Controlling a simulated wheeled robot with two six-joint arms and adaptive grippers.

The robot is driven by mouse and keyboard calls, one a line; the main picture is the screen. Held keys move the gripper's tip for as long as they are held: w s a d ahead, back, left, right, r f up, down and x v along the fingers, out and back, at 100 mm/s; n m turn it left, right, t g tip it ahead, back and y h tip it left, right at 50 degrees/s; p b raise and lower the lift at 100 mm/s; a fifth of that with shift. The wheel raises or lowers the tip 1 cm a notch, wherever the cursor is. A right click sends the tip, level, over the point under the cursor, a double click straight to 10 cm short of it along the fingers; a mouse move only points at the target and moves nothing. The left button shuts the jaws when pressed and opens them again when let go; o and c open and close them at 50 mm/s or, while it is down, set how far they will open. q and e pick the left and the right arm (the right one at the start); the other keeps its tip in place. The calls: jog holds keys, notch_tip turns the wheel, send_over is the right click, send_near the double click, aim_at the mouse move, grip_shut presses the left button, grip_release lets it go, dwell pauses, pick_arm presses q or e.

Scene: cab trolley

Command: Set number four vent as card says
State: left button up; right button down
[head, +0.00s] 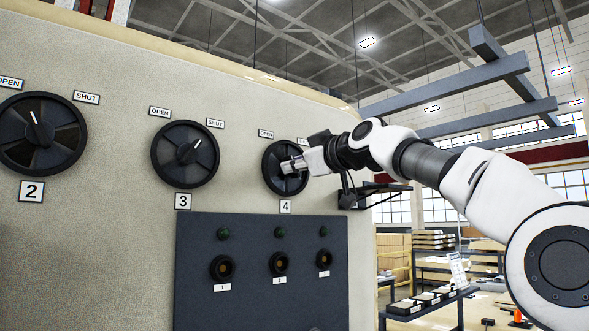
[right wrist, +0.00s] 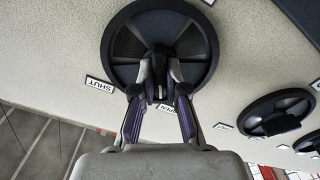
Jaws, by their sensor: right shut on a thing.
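The number four vent (head: 274,184) is a round black dial on the beige cab wall, above its "4" plate (head: 286,207). Its OPEN label (head: 266,133) is at upper left; its SHUT label is partly hidden by my right arm. My right gripper (head: 292,166) is at the dial's middle. In the right wrist view the vent (right wrist: 122,62) appears upside down, and my right gripper (right wrist: 159,88) is shut on its central knob (right wrist: 158,58). My left gripper is out of view.
The number three vent (head: 171,170) has its pointer towards SHUT. The number two vent (head: 60,158) points up, slightly left. Below is a dark panel (head: 200,295) with several sockets and green lamps. A shelf with a white card (head: 458,268) stands right; its writing is unreadable.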

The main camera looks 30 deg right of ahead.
jog(key=c, duration=1.3)
grip_release()
jog(key=shift+o, duration=0.5)
jog(key=shift+s+r, duration=0.1)
jog(key=shift+s, duration=0.15)
jog(key=shift+w, duration=0.15)
